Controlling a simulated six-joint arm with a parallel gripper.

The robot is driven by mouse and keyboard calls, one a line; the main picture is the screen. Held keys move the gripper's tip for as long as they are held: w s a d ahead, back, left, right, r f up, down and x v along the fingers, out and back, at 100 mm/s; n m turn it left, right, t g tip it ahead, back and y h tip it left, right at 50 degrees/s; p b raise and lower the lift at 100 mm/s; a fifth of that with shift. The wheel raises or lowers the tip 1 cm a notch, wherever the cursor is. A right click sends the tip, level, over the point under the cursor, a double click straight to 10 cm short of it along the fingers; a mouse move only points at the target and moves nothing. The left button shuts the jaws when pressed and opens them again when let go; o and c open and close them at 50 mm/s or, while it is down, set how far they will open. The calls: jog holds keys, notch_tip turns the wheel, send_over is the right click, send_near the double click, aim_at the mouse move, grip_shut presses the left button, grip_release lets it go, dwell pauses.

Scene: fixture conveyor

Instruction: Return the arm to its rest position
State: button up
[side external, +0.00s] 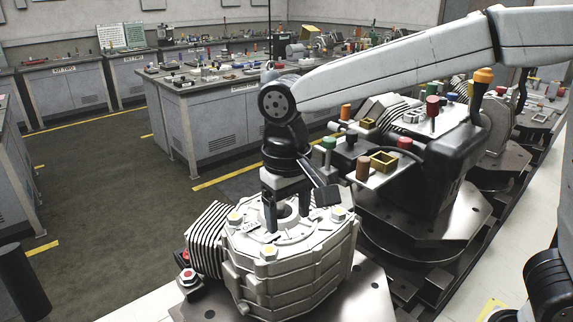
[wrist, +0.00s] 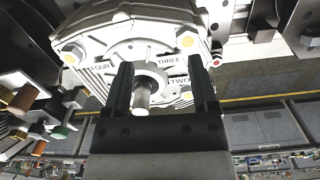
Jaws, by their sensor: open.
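My gripper (side external: 287,216) points straight down over the top of a light grey cast housing (side external: 300,268) in the side view. In the wrist view my gripper (wrist: 160,63) has its two black fingers apart. A short metal pin (wrist: 142,94) stands at the round central bore of the housing (wrist: 125,42), between the fingers and nearer the left one. Neither finger appears to be closed on it. The housing top carries the words FOUR, THREE and TWO and several bolts with yellow or white heads. My arm reaches in from the upper right of the side view.
A second machine on a dark base (side external: 425,225) stands close behind and right, with a fixture tray (side external: 378,180) of coloured knobs near my wrist. The housing rests on a metal plate (side external: 350,300). Grey workbenches (side external: 215,125) line the room; the floor (side external: 110,205) at left is clear.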

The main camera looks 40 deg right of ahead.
jog(key=s+d+f+t, duration=0.1)
jog(key=s+d+f, duration=0.2)
jog(key=d+f, duration=0.4)
jog(key=s+d+f+t, duration=0.2)
jog(key=s+d+f, duration=0.2)
jog(key=d+f, duration=0.4)
jog(key=shift+d+f+n, duration=0.15)
jog(key=shift+d+n, duration=0.25)
jog(key=shift+d, duration=0.8)
